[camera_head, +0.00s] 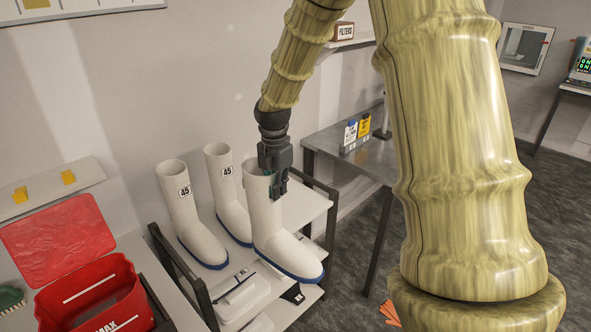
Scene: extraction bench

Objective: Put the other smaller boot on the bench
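Three tall white boots with blue soles show in the head view. The left boot (190,220) and the middle boot (228,195), both labelled 45, stand upright on the rack (303,207). The third boot (268,220) is nearest to me, upright, with no label visible. My gripper (277,186) points down at its top, with a finger outside the shaft and the other partly hidden at the rim; it looks shut on this boot. The boot's toe overlaps the rack's front edge in the picture; whether its sole touches anything I cannot tell.
Low on the rack lie white items (240,297). An open red box (95,298) stands at the left. A grey metal table (372,157) with blue and yellow bottles stands behind at the right. My arm covers much of the right side.

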